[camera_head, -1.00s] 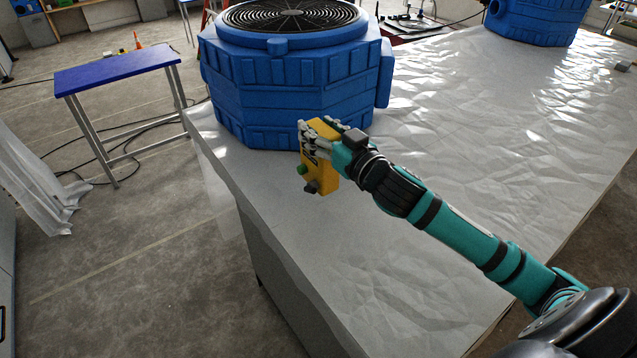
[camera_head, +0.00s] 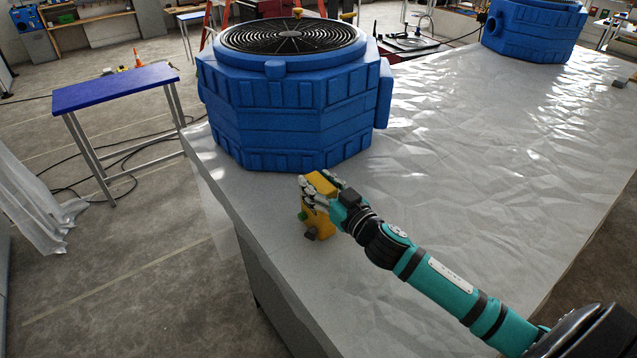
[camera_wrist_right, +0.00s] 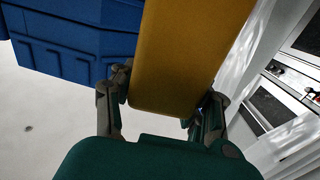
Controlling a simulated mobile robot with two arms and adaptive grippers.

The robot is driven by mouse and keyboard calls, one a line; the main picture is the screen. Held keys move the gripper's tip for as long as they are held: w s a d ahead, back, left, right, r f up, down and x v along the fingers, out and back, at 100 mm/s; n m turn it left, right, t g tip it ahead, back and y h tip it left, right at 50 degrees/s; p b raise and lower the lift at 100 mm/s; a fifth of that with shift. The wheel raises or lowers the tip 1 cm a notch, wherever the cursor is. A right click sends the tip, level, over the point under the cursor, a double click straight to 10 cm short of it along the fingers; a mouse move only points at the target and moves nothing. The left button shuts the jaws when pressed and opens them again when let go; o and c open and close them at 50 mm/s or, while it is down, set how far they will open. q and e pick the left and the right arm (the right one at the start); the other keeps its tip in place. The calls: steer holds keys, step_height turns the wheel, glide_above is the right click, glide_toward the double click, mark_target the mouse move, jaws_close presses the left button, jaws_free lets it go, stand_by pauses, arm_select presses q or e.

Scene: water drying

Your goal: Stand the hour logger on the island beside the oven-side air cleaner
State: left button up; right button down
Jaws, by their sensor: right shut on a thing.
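The hour logger (camera_head: 319,219) is a yellow box with a green and a dark grey part at its lower end. My right gripper (camera_head: 322,190) is shut on it, near the island's left edge in the head view. In the right wrist view the logger (camera_wrist_right: 188,55) is between the fingers of the gripper (camera_wrist_right: 155,110). I cannot tell whether its lower end touches the island (camera_head: 440,150). A large blue air cleaner (camera_head: 290,120) with a black round grille stands just behind it. The same blue body (camera_wrist_right: 75,50) shows in the right wrist view. My left gripper is not in view.
A second blue air cleaner (camera_head: 533,32) stands at the island's far end. The crumpled white-covered top to the right of the logger is clear. A blue-topped table (camera_head: 115,87) and cables are on the floor side at left.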

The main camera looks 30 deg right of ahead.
steer(key=c, duration=0.8)
jaws_free()
steer(key=shift+f, duration=0.1)
steer(key=shift+o, duration=0.9)
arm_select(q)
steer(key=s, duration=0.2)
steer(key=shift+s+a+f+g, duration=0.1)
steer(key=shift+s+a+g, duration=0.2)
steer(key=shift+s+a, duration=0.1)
arm_select(e)
steer(key=shift+s, duration=0.15)
arm_select(q)
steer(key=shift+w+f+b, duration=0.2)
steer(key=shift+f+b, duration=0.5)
steer(key=shift+b, duration=0.05)
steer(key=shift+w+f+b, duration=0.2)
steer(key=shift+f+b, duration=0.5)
arm_select(e)
steer(key=s+d, duration=0.1)
steer(key=s, duration=1)
steer(key=shift+s+d, duration=0.3)
steer(key=shift+d, duration=0.05)
